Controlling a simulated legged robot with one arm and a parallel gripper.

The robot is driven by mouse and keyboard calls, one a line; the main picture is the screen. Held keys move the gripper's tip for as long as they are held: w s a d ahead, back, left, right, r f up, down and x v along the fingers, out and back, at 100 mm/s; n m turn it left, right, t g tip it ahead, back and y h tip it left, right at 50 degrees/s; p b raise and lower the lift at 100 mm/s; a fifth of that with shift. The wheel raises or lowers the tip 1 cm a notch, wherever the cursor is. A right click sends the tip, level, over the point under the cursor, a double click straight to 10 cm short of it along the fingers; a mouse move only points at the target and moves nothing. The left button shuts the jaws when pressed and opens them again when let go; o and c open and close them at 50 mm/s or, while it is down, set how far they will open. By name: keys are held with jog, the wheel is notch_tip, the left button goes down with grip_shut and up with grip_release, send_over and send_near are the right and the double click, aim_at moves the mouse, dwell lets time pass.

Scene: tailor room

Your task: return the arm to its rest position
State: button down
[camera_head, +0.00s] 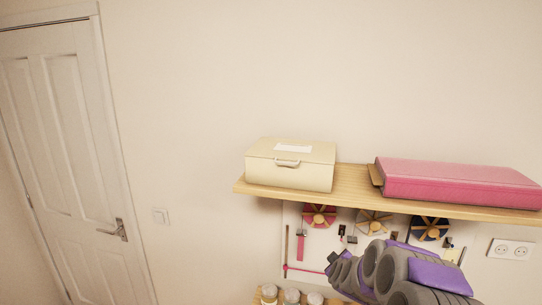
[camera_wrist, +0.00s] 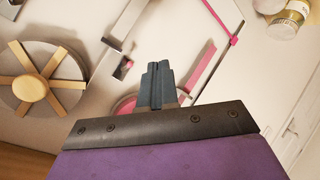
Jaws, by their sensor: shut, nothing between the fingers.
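My arm is grey and purple and reaches in from the lower right of the head view, below a wooden shelf. My gripper (camera_head: 334,259) is at its left end, in front of a white tool board on the wall. In the wrist view my gripper (camera_wrist: 158,82) shows its dark fingers together, with nothing between them. Behind the fingers is the board with a wooden-spoked wheel (camera_wrist: 33,88) and a pink-handled tool (camera_wrist: 206,68).
The wooden shelf (camera_head: 350,181) above my arm carries a cream box (camera_head: 290,172) and a pink box (camera_head: 455,184). Several jars (camera_head: 291,296) stand on a lower shelf to the left of my arm. A white door (camera_head: 65,150) is at the far left.

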jog(key=s+a+f+m+g+y+b, duration=0.15)
jog(key=s+a+g+b, duration=0.3)
jog(key=s, duration=1.15)
jog(key=s+a+m+g+y+b, duration=0.2)
jog(key=s+a+g+b, duration=0.3)
jog(key=s, duration=1.1)
jog(key=s+d+f+m+g+h+b, duration=0.1)
jog(key=s+m+g, duration=0.1)
jog(key=s, duration=0.9)
jog(key=s+d+f+m+g+b, duration=0.1)
jog(key=s+d+m+g, duration=0.1)
jog(key=s, duration=0.9)
jog(key=shift+s+m+h, duration=0.2)
jog(key=shift+m+h, duration=0.15)
